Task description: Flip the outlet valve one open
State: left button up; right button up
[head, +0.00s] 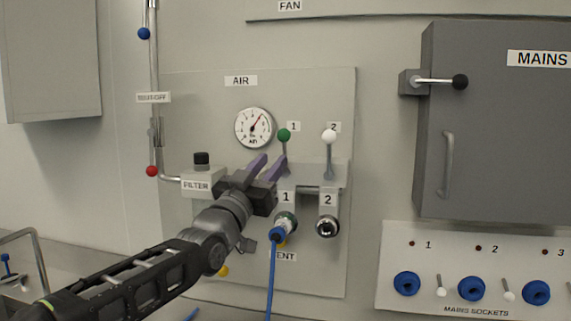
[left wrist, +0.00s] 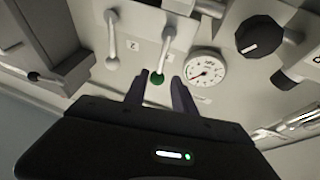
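Outlet valve one is a lever with a green ball knob (head: 284,135) on the AIR panel, standing upright under the label 1. In the left wrist view the green knob (left wrist: 157,79) shows between the tips of my two fingers. My left gripper (head: 268,164) is open, with its purple fingers pointing up just below and left of the knob. I cannot tell whether the fingers touch the lever. The lower part of the lever is partly hidden by a finger. My right gripper is not in view.
A second lever with a white knob (head: 329,136) stands upright to the right. A gauge (head: 254,128) is above left. A blue hose (head: 271,280) hangs from outlet 1. The grey MAINS box (head: 490,130) projects at the right; a filter (head: 203,181) is at the left.

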aim_at(283, 149)
pick_arm(q)
jog(key=shift+f, duration=0.1)
dwell(0.3)
jog(key=shift+w+d+r+p, duration=0.3)
jog(key=shift+w+p, duration=0.15)
jog(key=shift+p, duration=0.15)
jog(key=p+x, duration=0.3)
jog(key=x, duration=0.2)
jog(key=shift+w+d+r+p, duration=0.15)
jog(key=shift+w+d+p, duration=0.05)
jog(key=shift+w+p, duration=0.2)
jog(key=shift+w+d, duration=0.15)
jog(key=shift+w, duration=0.1)
grip_shut()
dwell(0.5)
